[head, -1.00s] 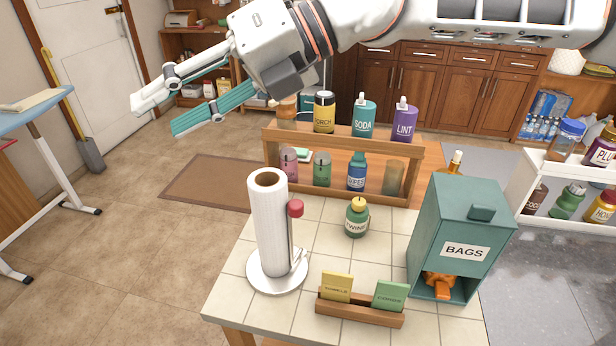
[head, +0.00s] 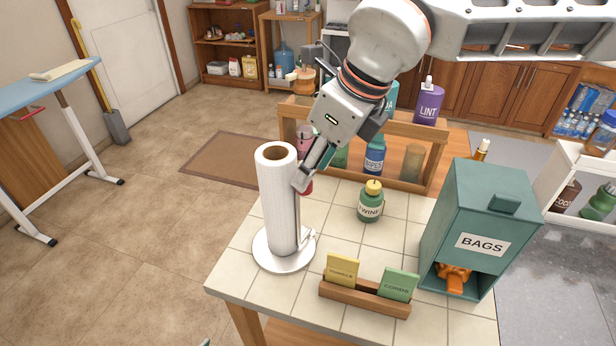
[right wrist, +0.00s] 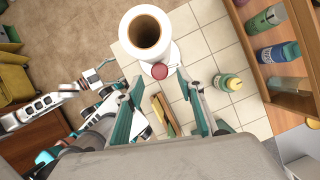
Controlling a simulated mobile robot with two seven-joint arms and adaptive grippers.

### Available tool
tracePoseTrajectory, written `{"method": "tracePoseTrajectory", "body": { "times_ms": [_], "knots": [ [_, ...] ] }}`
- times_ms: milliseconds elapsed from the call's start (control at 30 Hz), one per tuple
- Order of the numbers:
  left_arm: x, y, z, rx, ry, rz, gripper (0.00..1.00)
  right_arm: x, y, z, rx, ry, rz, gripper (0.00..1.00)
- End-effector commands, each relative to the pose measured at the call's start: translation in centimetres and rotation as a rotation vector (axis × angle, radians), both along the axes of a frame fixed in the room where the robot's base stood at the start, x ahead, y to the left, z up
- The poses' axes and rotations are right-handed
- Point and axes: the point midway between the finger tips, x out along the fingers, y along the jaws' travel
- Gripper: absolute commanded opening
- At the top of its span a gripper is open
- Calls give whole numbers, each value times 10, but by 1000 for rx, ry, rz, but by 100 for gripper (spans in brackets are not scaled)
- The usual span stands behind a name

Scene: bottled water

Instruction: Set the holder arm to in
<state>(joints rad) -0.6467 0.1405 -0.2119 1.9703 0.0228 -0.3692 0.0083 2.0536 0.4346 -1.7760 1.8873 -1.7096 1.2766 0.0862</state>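The paper towel holder has a round white base (head: 266,262) on the tiled table, with a white roll (head: 277,205) upright on it. Its slim holder arm (head: 299,222) stands close beside the roll on the right and carries a red knob (head: 307,186). The right wrist view shows the knob (right wrist: 159,71) beside the roll (right wrist: 146,35). My right gripper (right wrist: 163,103) is open, its fingers apart on either side of the knob's line. In the head view a finger partly hides the knob; contact is unclear. Parts of my left arm (right wrist: 35,112) show in the right wrist view.
A green twine bottle (head: 370,203) stands right of the roll. A wooden packet tray (head: 365,298) and a teal bags box (head: 478,225) are near the front. A wooden bottle rack (head: 400,175) stands behind. Bare tiles lie between roll and twine bottle.

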Motion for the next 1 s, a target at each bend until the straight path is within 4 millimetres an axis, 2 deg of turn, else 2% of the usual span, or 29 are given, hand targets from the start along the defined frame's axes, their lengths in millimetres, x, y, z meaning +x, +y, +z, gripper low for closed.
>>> {"method": "tracePoseTrajectory", "body": {
  "times_ms": [100, 233, 600, 733, 767, 1000],
  "knots": [
    [-1, 0, -2, 2, 3, 0, 66, 3, 6, -17, -1, 1, 1, 38],
    [-2, 1, -3, 2, 6, -1, 66, 6, 10, -28, 0, 1, 0, 38],
    [-2, 1, -4, 3, 6, 0, 66, 7, 12, -33, 1, 1, -1, 38],
    [-2, 1, -4, 3, 6, 0, 66, 7, 12, -33, 2, 1, -1, 4],
    [-2, 1, -3, 3, 6, 0, 66, 7, 12, -33, 2, 1, -1, 0],
    [0, 1, -1, 2, 2, 1, 66, 7, 10, -33, 3, 2, 28, 0]
  ]
}}
